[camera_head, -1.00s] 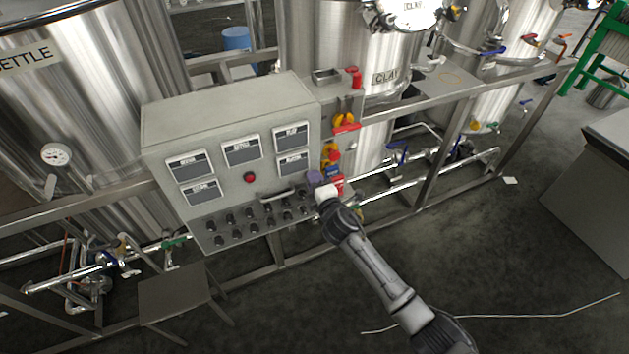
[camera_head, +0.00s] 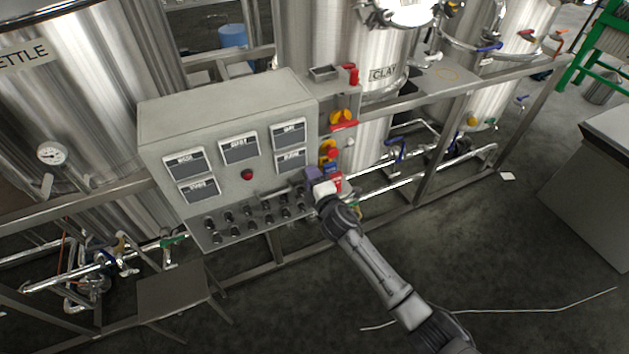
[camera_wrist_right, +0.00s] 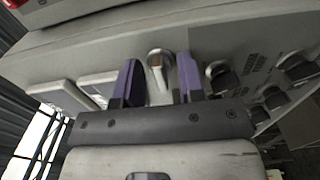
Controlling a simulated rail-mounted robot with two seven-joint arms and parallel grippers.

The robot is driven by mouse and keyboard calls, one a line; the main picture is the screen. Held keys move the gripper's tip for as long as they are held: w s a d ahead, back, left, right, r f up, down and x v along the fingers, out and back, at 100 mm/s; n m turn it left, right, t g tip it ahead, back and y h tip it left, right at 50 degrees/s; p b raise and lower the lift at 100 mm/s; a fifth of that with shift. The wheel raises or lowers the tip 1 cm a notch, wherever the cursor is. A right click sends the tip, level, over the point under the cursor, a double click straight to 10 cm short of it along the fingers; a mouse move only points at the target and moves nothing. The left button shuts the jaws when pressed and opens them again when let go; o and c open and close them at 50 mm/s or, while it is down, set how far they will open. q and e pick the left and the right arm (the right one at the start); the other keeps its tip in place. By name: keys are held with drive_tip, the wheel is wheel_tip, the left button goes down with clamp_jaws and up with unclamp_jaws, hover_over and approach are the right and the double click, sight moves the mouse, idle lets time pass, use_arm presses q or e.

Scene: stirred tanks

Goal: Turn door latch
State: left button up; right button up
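My right gripper (camera_head: 313,175) is at the lower right edge of the grey control cabinet (camera_head: 215,118) in the head view. In the right wrist view its two purple-tipped fingers (camera_wrist_right: 158,80) are apart. A short silver latch handle (camera_wrist_right: 158,68) stands out from the grey panel between them, with a gap visible on each side. I cannot tell whether a finger touches it. The latch is hidden behind the gripper in the head view. My left gripper is not in view.
Several black knobs (camera_head: 240,228) line the sloping panel below the cabinet's displays. Yellow and red switches (camera_head: 343,117) sit on the cabinet's right side. Steel tanks (camera_head: 95,100) stand behind, with pipes and frame rails around. The floor at the front right is mostly open.

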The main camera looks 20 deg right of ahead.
drive_tip(key=s+p, duration=0.1)
drive_tip(key=s, duration=1.2)
drive_tip(key=shift+s+d, duration=0.4)
drive_tip(key=shift+d, duration=0.05)
